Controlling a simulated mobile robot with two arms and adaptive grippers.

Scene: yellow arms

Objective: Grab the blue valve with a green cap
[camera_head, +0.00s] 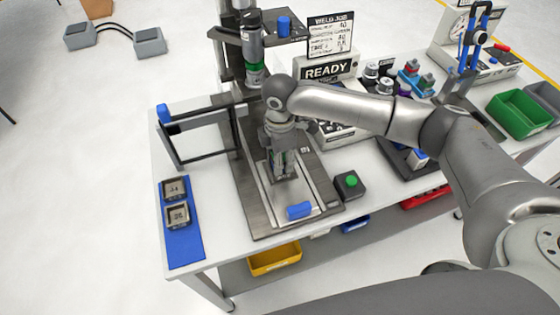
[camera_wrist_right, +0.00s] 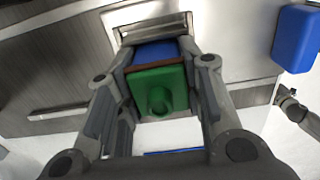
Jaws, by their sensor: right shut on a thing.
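In the right wrist view, the blue valve with a green cap (camera_wrist_right: 158,88) sits between the fingers of my right gripper (camera_wrist_right: 163,62). The green cap faces the camera, and part of the blue body shows behind it. The fingers are shut on it from both sides. In the head view my right gripper (camera_head: 281,172) points down over the metal fixture plate (camera_head: 325,190), and the valve is mostly hidden by the fingers. I cannot tell whether the valve touches the plate. My left gripper is not in view.
A blue block (camera_head: 299,211) lies at the front of the plate. A green-button box (camera_head: 349,185) stands to its right. A blue mat (camera_head: 186,247) with two grey parts is at the left. A welding column (camera_head: 252,45) and READY sign (camera_head: 328,70) stand behind.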

